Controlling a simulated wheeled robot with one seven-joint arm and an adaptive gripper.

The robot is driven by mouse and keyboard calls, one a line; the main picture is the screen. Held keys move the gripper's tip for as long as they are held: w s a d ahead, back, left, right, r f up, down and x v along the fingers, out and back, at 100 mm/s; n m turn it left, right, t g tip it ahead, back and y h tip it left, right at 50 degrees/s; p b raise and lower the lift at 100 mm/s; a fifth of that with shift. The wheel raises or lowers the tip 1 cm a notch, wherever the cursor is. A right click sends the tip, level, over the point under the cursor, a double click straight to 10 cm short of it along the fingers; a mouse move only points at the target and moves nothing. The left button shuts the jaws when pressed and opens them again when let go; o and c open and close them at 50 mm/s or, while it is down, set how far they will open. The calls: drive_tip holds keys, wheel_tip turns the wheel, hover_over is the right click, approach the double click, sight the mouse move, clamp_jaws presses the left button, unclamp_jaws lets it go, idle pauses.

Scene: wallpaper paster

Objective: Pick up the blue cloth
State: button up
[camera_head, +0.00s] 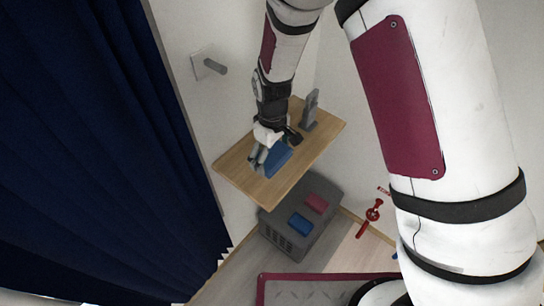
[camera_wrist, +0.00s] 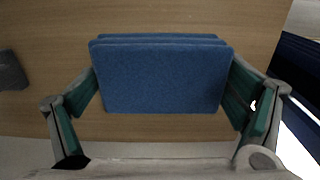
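The blue cloth (camera_wrist: 162,78) is a thick folded pad. In the wrist view it lies between the two fingers of my gripper (camera_wrist: 160,95), with a second layer showing at its upper edge. In the head view the blue cloth (camera_head: 278,157) rests on the wooden shelf board (camera_head: 238,170). My gripper (camera_head: 265,150) is low over the board at the cloth. The fingers, with green pads, are spread wide on either side of the cloth. The cloth's side edges hide the inner ends of the pads, so contact is not clear.
A grey upright item (camera_head: 310,110) stands on the board behind my gripper. Below is a grey box (camera_head: 282,240) with a blue piece (camera_head: 300,223) and a red piece (camera_head: 316,203) on top. A dark blue curtain (camera_head: 90,150) hangs at left. A red object (camera_head: 369,217) is at lower right.

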sight(272, 153)
drive_tip(key=shift+c, duration=1.1)
drive_tip(key=shift+r, duration=0.1)
drive_tip(key=shift+r, duration=0.5)
wheel_tip(272, 153, up, 2)
drive_tip(key=shift+w+r, duration=0.1)
drive_tip(key=s+a+r, duration=0.1)
drive_tip(key=s+a, duration=0.1)
drive_tip(key=s, duration=1.4)
drive_tip(key=shift+r, duration=0.3)
